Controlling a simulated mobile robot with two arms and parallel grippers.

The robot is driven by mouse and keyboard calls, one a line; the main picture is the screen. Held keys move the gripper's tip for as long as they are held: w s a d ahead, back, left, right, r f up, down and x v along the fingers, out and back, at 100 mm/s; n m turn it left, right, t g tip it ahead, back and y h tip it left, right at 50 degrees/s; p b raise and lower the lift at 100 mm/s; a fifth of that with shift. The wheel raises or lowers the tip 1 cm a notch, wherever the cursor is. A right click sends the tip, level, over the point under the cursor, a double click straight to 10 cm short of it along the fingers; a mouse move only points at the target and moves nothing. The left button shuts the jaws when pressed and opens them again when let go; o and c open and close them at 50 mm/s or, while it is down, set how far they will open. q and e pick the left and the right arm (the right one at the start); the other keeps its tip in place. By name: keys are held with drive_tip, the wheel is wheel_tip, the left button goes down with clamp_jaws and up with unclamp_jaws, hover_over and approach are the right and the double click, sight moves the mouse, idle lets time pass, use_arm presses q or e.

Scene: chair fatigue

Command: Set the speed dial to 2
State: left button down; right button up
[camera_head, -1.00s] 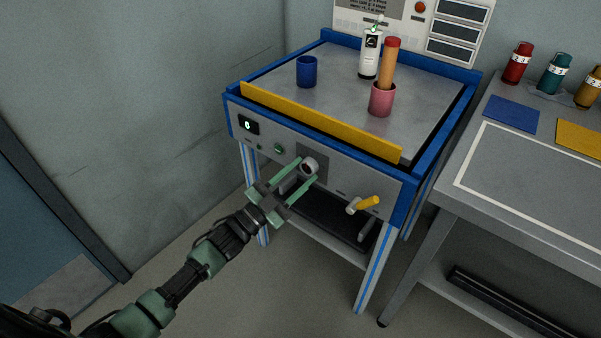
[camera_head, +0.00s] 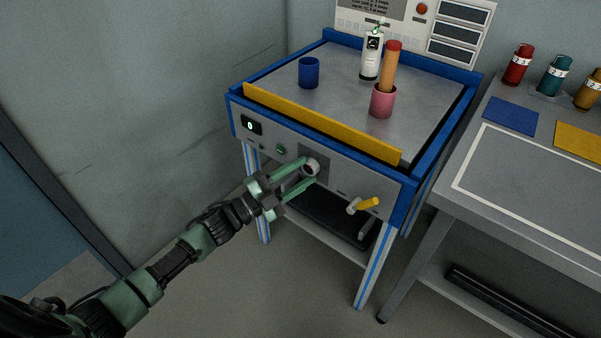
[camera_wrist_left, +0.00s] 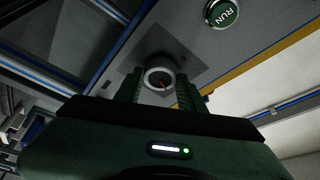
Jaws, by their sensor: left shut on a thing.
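The speed dial (camera_head: 312,166) is a round light knob with a dark face on the front panel of the blue-framed machine. In the left wrist view the dial (camera_wrist_left: 160,79) shows a red pointer mark on its face. My left gripper (camera_head: 306,173) is at the panel, with its green fingers on either side of the dial, shut on it. The fingers also flank the dial in the left wrist view (camera_wrist_left: 160,92). The small display (camera_head: 251,126) at the panel's left reads 0. My right gripper is not in view.
A green RUN button (camera_wrist_left: 221,13) sits near the dial. A yellow-handled lever (camera_head: 364,205) sticks out to the right. A grey table (camera_head: 530,190) stands at right.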

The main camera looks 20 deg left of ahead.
use_arm(q)
drive_tip(key=shift+f, duration=0.1)
drive_tip(key=c, duration=0.9)
unclamp_jaws()
drive_tip(key=shift+o, duration=0.2)
drive_tip(key=v, duration=0.7)
drive_tip(key=shift+s+a, duration=0.25)
drive_tip(key=shift+s, duration=0.05)
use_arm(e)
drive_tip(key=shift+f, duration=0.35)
